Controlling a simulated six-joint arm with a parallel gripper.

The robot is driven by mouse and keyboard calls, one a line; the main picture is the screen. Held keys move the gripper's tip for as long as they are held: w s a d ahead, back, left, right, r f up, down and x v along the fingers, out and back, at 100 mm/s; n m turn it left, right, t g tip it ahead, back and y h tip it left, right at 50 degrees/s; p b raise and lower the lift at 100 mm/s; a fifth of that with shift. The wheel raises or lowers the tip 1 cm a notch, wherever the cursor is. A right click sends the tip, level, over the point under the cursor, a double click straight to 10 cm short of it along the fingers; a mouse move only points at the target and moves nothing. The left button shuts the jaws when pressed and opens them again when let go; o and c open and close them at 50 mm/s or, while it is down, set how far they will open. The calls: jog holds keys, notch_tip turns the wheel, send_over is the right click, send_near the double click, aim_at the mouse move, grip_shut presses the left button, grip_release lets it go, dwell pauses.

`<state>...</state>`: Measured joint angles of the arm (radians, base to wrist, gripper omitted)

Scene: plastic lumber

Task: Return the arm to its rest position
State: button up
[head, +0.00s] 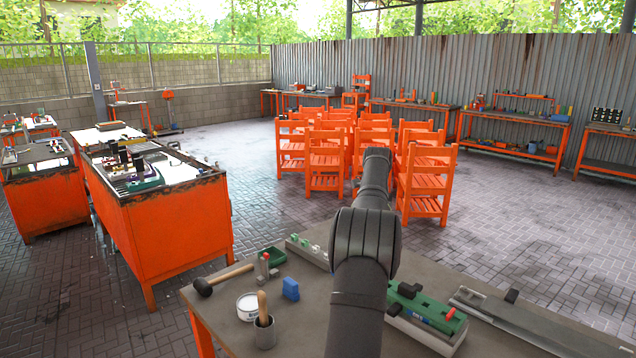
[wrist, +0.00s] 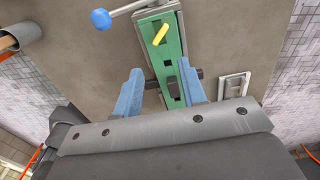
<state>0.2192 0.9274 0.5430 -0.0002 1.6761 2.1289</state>
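My arm (head: 361,265) rises over the front workbench (head: 225,320) in the head view. Its far end hides my gripper there. In the wrist view my gripper (wrist: 160,72) shows two blue fingers spread apart with a gap between them. A green long fixture (wrist: 173,50) with a yellow piece (wrist: 161,34) and a dark block lies on the bench, seen through and beyond that gap. I see nothing clamped between the fingers. No marker of the rest position shows.
On the bench are a mallet (head: 205,287), a white tin (head: 248,306), a grey cup (head: 265,333), a blue block (head: 291,289), a green-topped fixture (head: 428,313) and a long metal rail (head: 500,314). Orange chairs (head: 326,160) stand beyond. An orange cabinet (head: 180,230) stands left. Open air surrounds the raised arm.

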jog(key=shift+m, duration=0.4)
notch_tip(320, 180, up, 5)
jog(key=shift+f, duration=0.1)
jog(key=shift+n, duration=0.3)
jog(key=shift+w+f+m, duration=0.1)
jog(key=shift+f+m, duration=0.25)
jog(key=shift+m, duration=0.6)
jog(key=shift+s+f+m, duration=0.1)
jog(key=shift+f+m, duration=0.2)
jog(key=shift+m, duration=0.7)
jog(key=shift+w+f+m, duration=0.1)
jog(key=shift+f+m, duration=0.25)
jog(key=shift+m, duration=0.6)
